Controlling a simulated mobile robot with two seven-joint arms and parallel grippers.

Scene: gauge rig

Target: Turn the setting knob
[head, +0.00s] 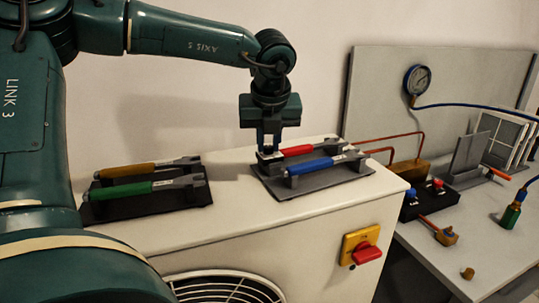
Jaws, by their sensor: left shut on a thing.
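Two wrench-like tools lie side by side on a grey rack (325,181) on top of the white cabinet, one with a red handle (298,150) and one with a blue handle (312,166) in front of it. My left gripper (268,153) points straight down at the left end of the red-handled tool and is shut on its end knob. The fingers mostly hide that knob, so its setting cannot be read. My right gripper is not in view.
A dark rack (150,206) with a brown-handled tool (126,170) and a green-handled tool (125,190) lies to the left. A red rotary switch (366,253) is on the cabinet front. A grey bench (490,240) with a pressure gauge (418,80) and fittings stands right.

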